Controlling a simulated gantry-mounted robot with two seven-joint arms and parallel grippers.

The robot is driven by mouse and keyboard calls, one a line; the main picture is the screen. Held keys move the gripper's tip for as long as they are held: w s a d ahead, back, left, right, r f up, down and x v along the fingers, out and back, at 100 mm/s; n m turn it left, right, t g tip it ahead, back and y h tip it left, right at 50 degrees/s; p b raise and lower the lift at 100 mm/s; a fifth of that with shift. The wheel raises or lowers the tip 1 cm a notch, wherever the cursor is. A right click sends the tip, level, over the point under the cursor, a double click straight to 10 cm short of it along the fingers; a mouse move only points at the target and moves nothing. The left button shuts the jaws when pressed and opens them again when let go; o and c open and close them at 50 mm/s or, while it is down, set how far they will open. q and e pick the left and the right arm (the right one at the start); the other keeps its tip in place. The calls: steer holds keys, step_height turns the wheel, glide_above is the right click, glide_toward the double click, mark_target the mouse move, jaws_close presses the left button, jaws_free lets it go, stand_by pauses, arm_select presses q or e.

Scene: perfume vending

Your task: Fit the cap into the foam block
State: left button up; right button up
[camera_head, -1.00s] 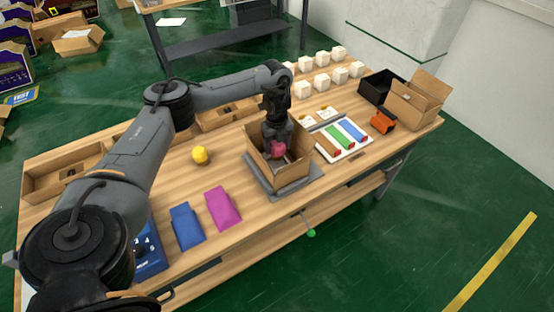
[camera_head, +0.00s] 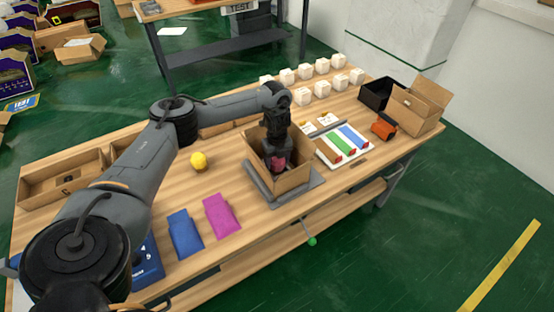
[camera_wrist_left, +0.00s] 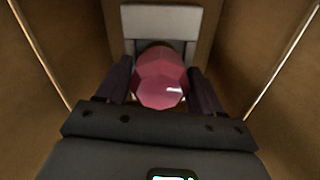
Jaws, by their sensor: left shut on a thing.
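My left gripper (camera_head: 276,157) reaches down into an open cardboard box (camera_head: 294,181) on a grey plate (camera_head: 305,186). It is shut on a pink faceted cap (camera_head: 278,164). In the left wrist view the cap (camera_wrist_left: 160,80) sits between the two dark fingers. A light grey foam block (camera_wrist_left: 162,21) shows behind and beside the cap on the box floor. The cap overlaps the block's recess in that view. I cannot tell whether the cap is inside the recess or just above it. The cap's lower side is hidden. My right gripper is out of view.
The box walls (camera_wrist_left: 38,105) rise close on both sides of the gripper. A yellow object (camera_head: 198,160) and blue (camera_head: 185,233) and magenta (camera_head: 221,215) pieces lie to the left. A white tray (camera_head: 358,157) with coloured bars and several white cubes lie to the right and behind.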

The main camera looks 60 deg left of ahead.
arm_select(q)
steer(key=o, duration=1.2)
steer(key=shift+c, duration=0.2)
steer(key=shift+r, duration=0.5)
step_height(320, 180, up, 10)
steer(key=p, duration=0.6)
steer(key=shift+r+p, duration=0.4)
steer(key=shift+r, duration=0.35)
